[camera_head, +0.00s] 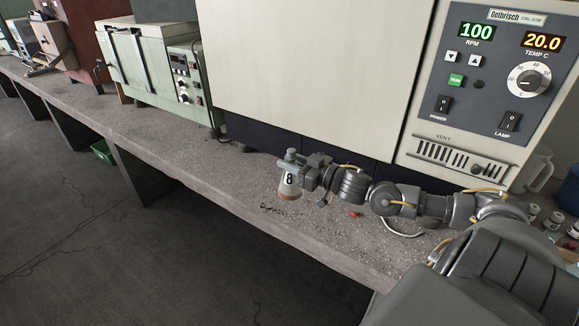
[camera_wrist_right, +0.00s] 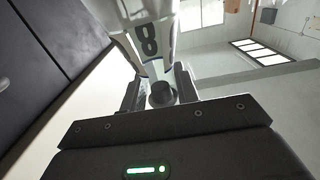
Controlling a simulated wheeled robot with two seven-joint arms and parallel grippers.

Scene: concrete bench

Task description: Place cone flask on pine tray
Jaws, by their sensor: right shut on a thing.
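The cone flask (camera_head: 289,188), with a black 8 on a white label and an orange-brown band at its bottom, is in my right gripper (camera_head: 300,170). It is roughly upright over the bench, near the front panel of the big machine. I cannot tell how far its base is above the bench. In the right wrist view, the flask (camera_wrist_right: 146,42) shows between the fingers of my right gripper (camera_wrist_right: 160,92), which is shut on its narrow top part. No pine tray shows in either view. My left gripper is not in view.
The concrete bench (camera_head: 205,175) runs from far left to right. A large cream machine (camera_head: 310,70) stands behind the flask, and a pale green unit (camera_head: 150,62) is at left. A small red piece (camera_head: 354,214) lies near my arm. White-capped jars (camera_head: 553,220) and a beaker (camera_head: 535,172) stand right.

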